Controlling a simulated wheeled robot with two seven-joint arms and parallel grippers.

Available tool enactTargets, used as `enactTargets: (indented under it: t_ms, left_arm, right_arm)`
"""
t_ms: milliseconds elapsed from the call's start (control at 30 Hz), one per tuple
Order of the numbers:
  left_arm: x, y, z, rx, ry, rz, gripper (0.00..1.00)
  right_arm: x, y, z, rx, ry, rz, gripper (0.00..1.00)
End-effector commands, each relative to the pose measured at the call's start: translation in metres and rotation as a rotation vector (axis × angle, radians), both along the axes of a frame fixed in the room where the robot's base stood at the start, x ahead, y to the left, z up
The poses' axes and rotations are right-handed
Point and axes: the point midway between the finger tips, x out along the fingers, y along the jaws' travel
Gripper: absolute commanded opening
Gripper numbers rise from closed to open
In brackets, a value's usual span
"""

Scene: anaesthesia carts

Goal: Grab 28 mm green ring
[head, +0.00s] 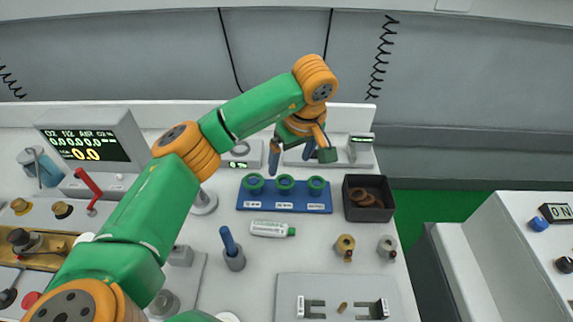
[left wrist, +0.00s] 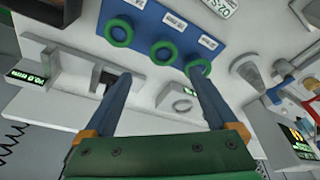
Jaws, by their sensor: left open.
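Three green rings stand in a row on a blue board (head: 283,208): left (head: 253,183), middle (head: 285,183) and right (head: 316,185). Each has a white label in front of it, too small to read surely, so I cannot tell which is 28 mm. My left gripper (head: 291,164) is open and empty, behind and above the board. In the left wrist view, the rings appear at the top (left wrist: 119,32), (left wrist: 163,52), (left wrist: 198,68). There, the right fingertip of the left gripper (left wrist: 157,76) overlaps the lowest ring; contact is unclear. My right gripper is out of view.
A black bin (head: 369,214) with brown rings stands right of the board. A white-and-green tube (head: 272,229) lies in front. A small device (head: 241,155) with a grey ring and a display device (head: 361,150) stand behind. A blue-handled tool (head: 231,249) stands front left.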

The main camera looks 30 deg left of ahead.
Motion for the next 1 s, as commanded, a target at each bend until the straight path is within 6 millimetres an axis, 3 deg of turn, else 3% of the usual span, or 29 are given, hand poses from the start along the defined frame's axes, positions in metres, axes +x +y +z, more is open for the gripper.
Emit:
enactTargets:
  t_ms: [300, 567, 900, 1000]
  left_arm:
    - [0.006, 0.012, -0.053, -0.001, 0.004, 0.001, 0.92]
    - [0.007, 0.014, -0.061, 0.000, -0.001, 0.000, 0.92]
    - [0.007, 0.014, -0.060, 0.000, -0.001, -0.001, 0.06]
    - [0.007, 0.014, -0.060, 0.000, -0.001, -0.001, 0.05]
  right_arm:
    - [-0.006, -0.002, 0.020, -0.005, 0.012, 0.001, 0.50]
    - [-0.004, -0.002, 0.019, -0.004, 0.009, 0.001, 0.50]
    - [-0.004, -0.002, 0.019, -0.004, 0.007, 0.001, 0.50]
    - [-0.003, -0.002, 0.019, -0.004, 0.006, 0.001, 0.50]
